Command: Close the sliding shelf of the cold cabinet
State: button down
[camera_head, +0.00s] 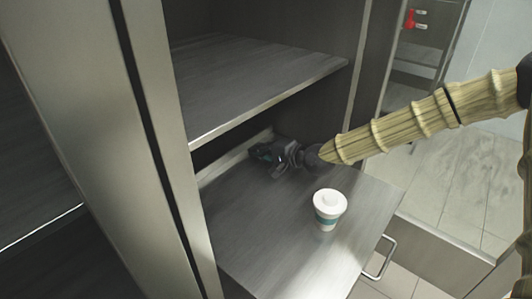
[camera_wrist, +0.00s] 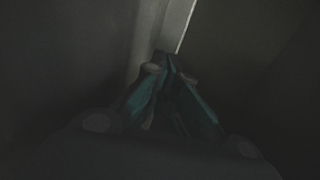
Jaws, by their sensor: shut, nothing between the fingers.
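The lower sliding shelf (camera_head: 270,235) of the cold cabinet is pulled out, with a metal handle (camera_head: 381,260) at its front edge. A white lidded cup with a teal band (camera_head: 329,212) stands upright on it. My arm reaches in from the right, and my gripper (camera_head: 256,153) is over the shelf's far part, below the upper shelf. In the wrist view the gripper's teal fingers (camera_wrist: 167,64) are shut with nothing between them. That view is dark, and I cannot tell whether the fingertips touch anything.
The fixed upper shelf (camera_head: 250,75) hangs above the gripper and is empty. The cabinet's metal post (camera_head: 165,140) stands at the left. A pale strip (camera_wrist: 150,35) runs beyond the fingertips. Tiled floor (camera_head: 465,185) shows at the right, with a red item (camera_head: 419,13) at the back.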

aim_at(245, 144)
jog(key=shift+w+a+r+b, duration=0.1)
jog(key=shift+w+a+b, duration=0.25)
jog(key=shift+w+a, duration=0.75)
jog(key=shift+w+a, duration=0.1)
